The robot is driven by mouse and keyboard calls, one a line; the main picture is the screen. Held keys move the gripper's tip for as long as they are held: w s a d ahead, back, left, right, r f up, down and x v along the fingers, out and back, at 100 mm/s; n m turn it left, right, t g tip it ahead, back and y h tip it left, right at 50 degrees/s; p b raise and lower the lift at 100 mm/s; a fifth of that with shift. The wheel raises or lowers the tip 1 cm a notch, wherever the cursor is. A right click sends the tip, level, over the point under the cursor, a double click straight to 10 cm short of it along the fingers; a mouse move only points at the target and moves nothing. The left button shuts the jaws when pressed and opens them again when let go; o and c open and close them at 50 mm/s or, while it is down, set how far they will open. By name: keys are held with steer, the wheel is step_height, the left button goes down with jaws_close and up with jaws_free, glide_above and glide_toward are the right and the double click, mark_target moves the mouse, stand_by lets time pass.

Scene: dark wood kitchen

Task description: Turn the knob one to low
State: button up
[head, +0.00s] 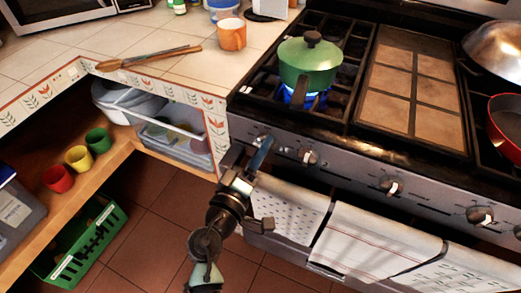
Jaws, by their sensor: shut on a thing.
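A row of knobs runs along the stove's front panel. The leftmost knob is mostly hidden behind my gripper (261,152), whose fingers are shut on it at the panel's left end. The knob's setting cannot be read. The second knob (308,156) is just to the right, clear of my gripper. A third knob (390,186) and a right-hand knob (480,215) are farther along. A blue flame (303,98) burns under the green lidded pot (308,65) on the left burners.
Towels (350,240) hang on the oven front below the panel, right of my arm. A tiled counter (160,70) with an orange mug (232,34) and wooden utensil (150,57) lies left. Open shelves hold cups and bins. A red pan (505,125) sits far right.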

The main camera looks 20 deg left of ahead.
steer(key=n, duration=0.3)
steer(key=shift+n+p, duration=0.4)
steer(key=n+p, duration=0.1)
steer(key=n, duration=0.2)
steer(key=shift+n, duration=0.3)
steer(key=n+p, duration=0.2)
steer(key=n, duration=0.4)
steer(key=o, duration=1.4)
steer(key=shift+c, duration=0.2)
steer(key=s, duration=1.3)
steer(key=shift+a, duration=0.2)
